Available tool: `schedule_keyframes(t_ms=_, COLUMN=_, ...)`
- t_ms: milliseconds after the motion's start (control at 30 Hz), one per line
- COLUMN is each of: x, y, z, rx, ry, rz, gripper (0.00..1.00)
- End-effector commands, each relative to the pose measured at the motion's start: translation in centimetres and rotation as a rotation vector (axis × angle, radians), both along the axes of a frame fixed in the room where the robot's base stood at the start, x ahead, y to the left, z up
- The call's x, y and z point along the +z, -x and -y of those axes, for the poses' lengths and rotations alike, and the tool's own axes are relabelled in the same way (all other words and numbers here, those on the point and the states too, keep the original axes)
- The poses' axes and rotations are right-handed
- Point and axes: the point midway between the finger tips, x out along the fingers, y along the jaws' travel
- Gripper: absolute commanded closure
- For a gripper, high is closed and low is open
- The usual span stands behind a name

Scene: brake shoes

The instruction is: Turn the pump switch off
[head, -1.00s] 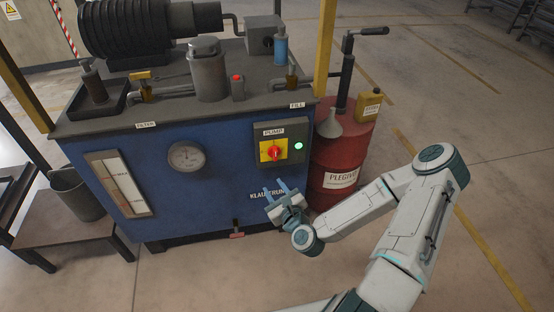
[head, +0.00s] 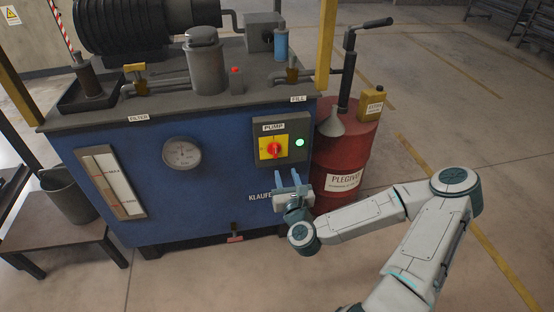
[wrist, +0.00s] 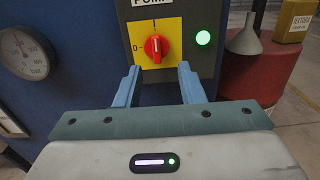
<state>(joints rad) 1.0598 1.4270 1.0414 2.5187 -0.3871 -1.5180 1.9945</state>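The pump switch is a red rotary knob (head: 274,148) on a yellow plate (head: 264,154), on a grey box labelled PUMP. In the wrist view the red knob (wrist: 156,47) stands upright, towards the I mark at the top; a 0 mark is at its left. A green lamp (head: 299,142) glows to its right, also in the wrist view (wrist: 203,38). My gripper (head: 289,175) is below the box, fingers pointing up at it. In the wrist view my gripper (wrist: 157,76) is open, blue fingers apart below and either side of the knob, with nothing between them.
A round gauge (head: 182,153) and a level glass (head: 110,181) are on the blue tank's front. A red drum (head: 334,178) with a funnel (head: 331,124) and a yellow can (head: 372,104) stands right of the tank. The floor in front is clear.

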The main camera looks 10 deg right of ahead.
Motion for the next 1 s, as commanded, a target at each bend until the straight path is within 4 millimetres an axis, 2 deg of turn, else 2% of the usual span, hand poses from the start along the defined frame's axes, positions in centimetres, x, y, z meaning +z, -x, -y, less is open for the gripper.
schedule_keyframes(t_ms=33, x=-0.5, y=-0.1, z=0.0, rx=0.0, ry=0.001, rz=0.003, gripper=0.65)
schedule_keyframes(t_ms=567, x=-0.6, y=-0.6, z=-0.6, rx=0.015, ry=0.004, rz=0.001, gripper=0.65)
schedule_keyframes(t_ms=800, x=-0.1, y=-5.9, z=-0.6, rx=0.013, ry=0.004, rz=0.0, gripper=0.65)
schedule_keyframes(t_ms=1000, x=-0.1, y=-9.4, z=-0.6, rx=0.014, ry=0.004, rz=-0.001, gripper=0.65)
